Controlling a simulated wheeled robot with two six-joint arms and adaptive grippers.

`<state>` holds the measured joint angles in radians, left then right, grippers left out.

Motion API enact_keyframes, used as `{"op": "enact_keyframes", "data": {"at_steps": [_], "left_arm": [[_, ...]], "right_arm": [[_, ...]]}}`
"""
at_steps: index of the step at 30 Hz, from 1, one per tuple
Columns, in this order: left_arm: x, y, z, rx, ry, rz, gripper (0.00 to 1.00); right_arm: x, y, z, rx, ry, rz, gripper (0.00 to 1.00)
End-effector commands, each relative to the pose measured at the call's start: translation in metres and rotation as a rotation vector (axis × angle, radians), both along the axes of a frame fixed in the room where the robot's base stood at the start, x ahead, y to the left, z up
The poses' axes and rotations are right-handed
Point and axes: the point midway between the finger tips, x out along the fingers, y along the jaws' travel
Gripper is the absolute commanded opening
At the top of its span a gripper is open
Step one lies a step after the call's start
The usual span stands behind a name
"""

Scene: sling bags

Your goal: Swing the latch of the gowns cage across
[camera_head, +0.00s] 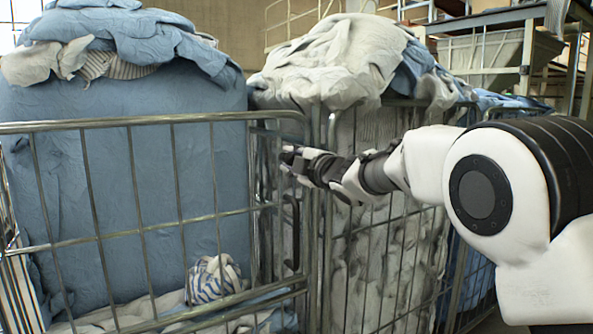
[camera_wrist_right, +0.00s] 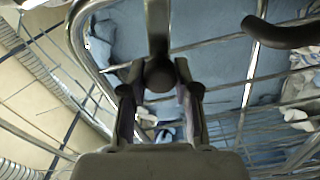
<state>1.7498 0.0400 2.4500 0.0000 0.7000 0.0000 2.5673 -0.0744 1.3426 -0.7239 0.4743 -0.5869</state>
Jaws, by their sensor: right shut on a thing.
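The near cage (camera_head: 120,237) has a steel bar gate in front of a large blue cloth bulk; I cannot read any label naming it the gowns cage. My right gripper (camera_head: 288,160) reaches in from the right to the top right corner of its gate. In the right wrist view, the fingers of the gripper (camera_wrist_right: 160,98) are shut around the dark rounded end of a bar, apparently the latch (camera_wrist_right: 158,32). The latch is mostly hidden behind the fingers in the head view. My left gripper is out of view.
A second cage (camera_head: 335,235) with pale linen stands close on the right, under my right arm. A dark curved handle (camera_head: 292,232) hangs below the gripper and shows in the wrist view (camera_wrist_right: 282,32). A striped cloth bundle (camera_head: 213,278) lies low behind the gate.

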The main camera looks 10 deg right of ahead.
Motion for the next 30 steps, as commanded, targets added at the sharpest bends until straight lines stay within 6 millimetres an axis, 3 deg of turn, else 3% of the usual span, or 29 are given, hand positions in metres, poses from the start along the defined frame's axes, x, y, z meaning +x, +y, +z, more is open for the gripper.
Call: {"op": "enact_keyframes", "data": {"at_steps": [1,9,29,30], "left_arm": [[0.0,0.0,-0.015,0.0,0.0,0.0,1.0],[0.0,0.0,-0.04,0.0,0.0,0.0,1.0],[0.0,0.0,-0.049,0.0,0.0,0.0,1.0],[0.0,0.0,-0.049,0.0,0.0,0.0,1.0]], "right_arm": [[0.0,0.001,-0.012,-0.034,-0.012,0.0,0.0],[-0.001,0.003,-0.025,-0.182,-0.067,0.0,0.0],[-0.001,0.003,-0.03,-0.254,-0.09,-0.001,0.0],[-0.001,0.003,-0.03,-0.254,-0.089,0.0,0.34]]}}
